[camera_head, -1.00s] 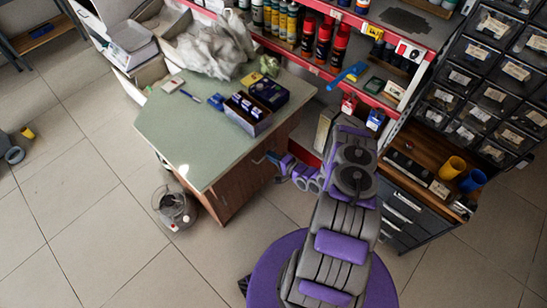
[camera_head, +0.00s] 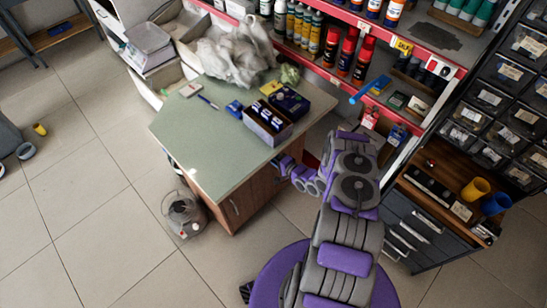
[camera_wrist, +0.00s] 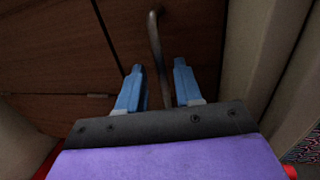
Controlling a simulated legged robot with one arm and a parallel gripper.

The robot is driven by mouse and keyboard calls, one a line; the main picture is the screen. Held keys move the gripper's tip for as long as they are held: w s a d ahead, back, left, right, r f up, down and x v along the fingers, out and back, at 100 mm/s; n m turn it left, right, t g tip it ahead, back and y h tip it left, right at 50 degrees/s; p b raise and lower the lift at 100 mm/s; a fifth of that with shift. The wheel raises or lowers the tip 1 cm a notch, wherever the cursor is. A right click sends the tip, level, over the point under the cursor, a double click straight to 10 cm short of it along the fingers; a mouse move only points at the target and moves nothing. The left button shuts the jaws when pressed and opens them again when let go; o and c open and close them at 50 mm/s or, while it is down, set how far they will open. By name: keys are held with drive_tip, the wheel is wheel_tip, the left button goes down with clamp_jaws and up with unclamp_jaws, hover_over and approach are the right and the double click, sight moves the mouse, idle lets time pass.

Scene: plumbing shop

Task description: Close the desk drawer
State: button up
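The desk (camera_head: 205,135) has a pale green top and brown wooden sides. In the wrist view, its brown front (camera_wrist: 60,50) fills the upper part, with dark seams between panels. A thin metal handle (camera_wrist: 156,40) runs down between my two blue fingertips. My gripper (camera_wrist: 159,67) is open, with one finger on each side of the handle; I cannot tell whether either touches it. In the head view, my purple and grey arm reaches to the desk's right side, and the fingertips are hidden. How far the drawer stands out is not clear.
Boxes (camera_head: 268,122) and a crumpled bag (camera_head: 232,50) lie on or behind the desk. A red-edged shelf (camera_head: 330,75) with cans and bottles stands behind. A dark drawer cabinet (camera_head: 410,225) is at right.

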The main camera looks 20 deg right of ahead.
drive_tip(key=p+v, duration=0.3)
drive_tip(key=v, duration=1.4)
drive_tip(key=shift+s+d, duration=0.15)
drive_tip(key=shift+d, duration=0.05)
